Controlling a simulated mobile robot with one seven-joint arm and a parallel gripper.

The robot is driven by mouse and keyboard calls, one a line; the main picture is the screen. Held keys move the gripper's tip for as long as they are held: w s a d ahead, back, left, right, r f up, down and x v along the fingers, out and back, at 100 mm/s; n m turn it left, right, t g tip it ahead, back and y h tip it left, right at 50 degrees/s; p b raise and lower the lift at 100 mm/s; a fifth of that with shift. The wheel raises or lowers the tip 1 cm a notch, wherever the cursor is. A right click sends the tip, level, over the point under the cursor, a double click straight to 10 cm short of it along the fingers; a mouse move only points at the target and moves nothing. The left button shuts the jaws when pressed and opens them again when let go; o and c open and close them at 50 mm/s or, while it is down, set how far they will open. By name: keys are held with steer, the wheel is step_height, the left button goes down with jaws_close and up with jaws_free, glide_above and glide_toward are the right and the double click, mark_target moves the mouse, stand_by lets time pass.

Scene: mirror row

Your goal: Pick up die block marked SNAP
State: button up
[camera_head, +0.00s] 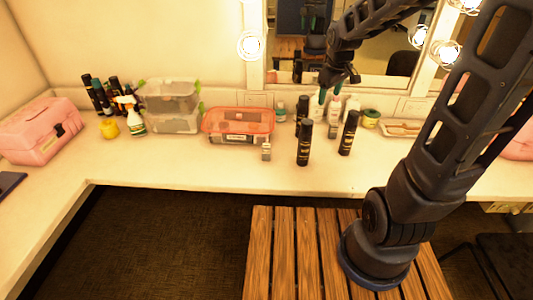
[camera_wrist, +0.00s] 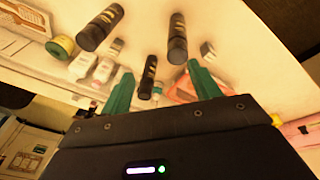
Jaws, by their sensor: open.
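Two small grey blocks stand on the white counter, and I cannot read a marking on either, so I cannot tell which is SNAP. One grey block (camera_head: 266,152) is in front of the pink-lidded box; it also seems to show in the wrist view (camera_wrist: 208,50). The other grey block (camera_head: 333,131) is between the black bottles; it also seems to show in the wrist view (camera_wrist: 116,45). My gripper (camera_head: 330,97) is open and empty above the back of the counter. Its green fingers (camera_wrist: 160,68) are spread apart in the wrist view.
Black bottles (camera_head: 303,145) (camera_head: 348,133) stand near the blocks. A pink-lidded box (camera_head: 238,124), clear bins (camera_head: 172,105), a spray bottle (camera_head: 132,117) and a pink case (camera_head: 40,130) stand to the left. The mirror (camera_head: 385,62) is behind. The counter's front strip is clear.

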steer(key=w+a+f+n+g, duration=0.1)
steer(key=w+a+f+n, duration=0.35)
steer(key=a+f, duration=0.4)
steer(key=n+g+y, duration=0.1)
steer(key=n+g, duration=0.1)
steer(key=n, duration=0.2)
glide_toward(266, 145)
steer(key=d, duration=0.2)
steer(key=shift+a+f+y, duration=0.15)
steer(key=shift+a+f, duration=0.05)
steer(key=shift+f, duration=0.3)
steer(key=shift+a+f+y, duration=0.15)
steer(key=shift+a+f, duration=0.05)
steer(key=shift+f, duration=0.25)
steer(key=f, duration=0.5)
steer(key=shift+a, duration=0.4)
steer(key=f, duration=0.1)
steer(key=a+f, duration=0.1)
steer(key=f, duration=0.2)
steer(key=shift+s+a, duration=0.15)
steer(key=shift+s, duration=0.15)
steer(key=shift+f, duration=0.6)
steer(key=shift+w+a, duration=0.1)
steer(key=c, duration=1.2)
steer(key=shift+r, duration=0.15)
